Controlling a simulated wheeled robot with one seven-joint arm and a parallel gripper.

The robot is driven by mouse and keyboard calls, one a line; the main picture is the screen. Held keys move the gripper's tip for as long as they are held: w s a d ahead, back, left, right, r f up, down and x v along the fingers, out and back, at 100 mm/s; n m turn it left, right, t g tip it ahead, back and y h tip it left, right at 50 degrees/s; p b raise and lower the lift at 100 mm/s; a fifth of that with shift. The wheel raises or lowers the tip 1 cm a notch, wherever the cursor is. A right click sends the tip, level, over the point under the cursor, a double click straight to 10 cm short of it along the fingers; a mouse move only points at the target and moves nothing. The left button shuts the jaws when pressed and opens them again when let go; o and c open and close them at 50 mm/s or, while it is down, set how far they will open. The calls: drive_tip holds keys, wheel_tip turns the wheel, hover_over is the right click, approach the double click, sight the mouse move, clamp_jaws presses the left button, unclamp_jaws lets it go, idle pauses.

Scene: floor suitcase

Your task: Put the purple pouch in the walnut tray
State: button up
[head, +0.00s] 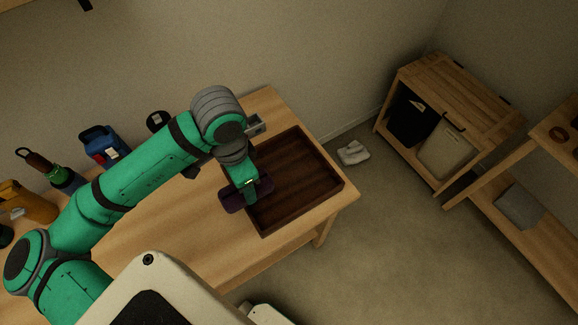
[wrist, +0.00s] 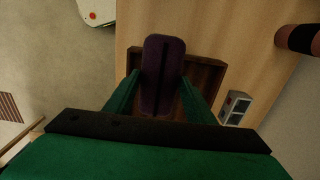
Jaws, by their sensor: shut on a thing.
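The purple pouch (wrist: 163,68) is held between the two green fingers of my gripper (wrist: 160,92) in the wrist view. In the head view the pouch (head: 232,202) shows as a dark purple shape at my gripper (head: 247,190), by the left edge of the walnut tray. The dark brown walnut tray (head: 316,205) lies on the right end of the wooden table, and its inside looks empty where visible. In the wrist view the tray (wrist: 211,75) lies behind and below the pouch. The arm hides the tray's upper left corner in the head view.
A small grey box (head: 255,124) stands close behind the tray. A blue container (head: 103,146), a green bottle (head: 62,176) and a yellow item (head: 34,202) line the table's back edge.

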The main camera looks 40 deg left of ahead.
drive_tip(key=shift+w+d+f, duration=0.1)
drive_tip(key=shift+w+f, duration=2.05)
drive_tip(key=shift+w, duration=0.2)
drive_tip(key=shift+w+d+f, duration=0.1)
drive_tip(key=shift+w+f, duration=2.05)
drive_tip(key=shift+w, duration=0.2)
drive_tip(key=shift+w+d+f, duration=0.1)
drive_tip(key=shift+w+f, duration=2.05)
drive_tip(key=shift+w, duration=0.2)
drive_tip(key=shift+f, duration=0.1)
drive_tip(key=o, duration=1.1)
wheel_tip(320, 180, up, 12)
